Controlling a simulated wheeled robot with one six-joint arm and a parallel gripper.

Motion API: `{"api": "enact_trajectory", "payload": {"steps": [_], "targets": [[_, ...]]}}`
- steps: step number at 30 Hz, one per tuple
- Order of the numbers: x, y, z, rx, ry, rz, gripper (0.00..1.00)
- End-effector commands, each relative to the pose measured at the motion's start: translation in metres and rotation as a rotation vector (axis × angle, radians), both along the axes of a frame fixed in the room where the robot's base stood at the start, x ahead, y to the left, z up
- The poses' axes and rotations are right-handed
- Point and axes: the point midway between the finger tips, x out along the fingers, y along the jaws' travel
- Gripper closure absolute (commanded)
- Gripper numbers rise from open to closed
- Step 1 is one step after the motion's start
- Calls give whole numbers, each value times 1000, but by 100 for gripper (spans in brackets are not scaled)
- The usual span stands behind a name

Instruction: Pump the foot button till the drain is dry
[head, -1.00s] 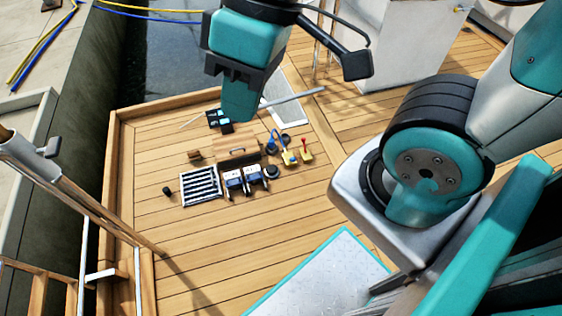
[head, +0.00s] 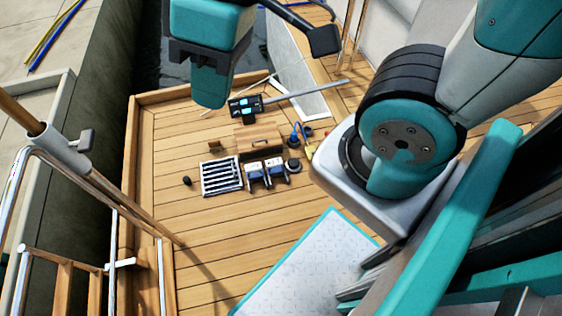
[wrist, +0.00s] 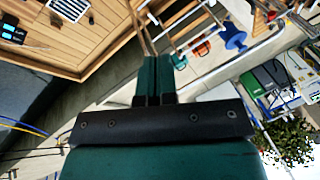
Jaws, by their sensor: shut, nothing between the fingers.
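A grate with dark slats and a pale frame (head: 221,176), which may be the drain, lies on the wooden deck in the head view. It also shows at the top of the wrist view (wrist: 71,9). A round dark disc (head: 293,165) lies to its right, and a small black knob (head: 187,181) to its left. I cannot tell which is the foot button. No water can be made out in the grate. My gripper (head: 211,100) is shut and empty, apart from all of these. Its closed fingers show in the wrist view (wrist: 154,76).
Two blue-and-white items (head: 265,172) sit beside the grate, with a wooden box (head: 258,138) behind. A black device with blue displays (head: 245,105) lies farther back. A railing post (head: 115,190) stands at left.

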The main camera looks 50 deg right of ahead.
Motion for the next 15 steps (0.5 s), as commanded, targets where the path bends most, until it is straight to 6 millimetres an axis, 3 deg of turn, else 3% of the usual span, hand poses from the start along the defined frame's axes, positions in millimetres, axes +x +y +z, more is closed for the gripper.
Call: {"api": "enact_trajectory", "payload": {"steps": [11,15], "targets": [[2,0,-2,2,2,-9,100],[30,-2,-26,23,29,-113,100]]}}
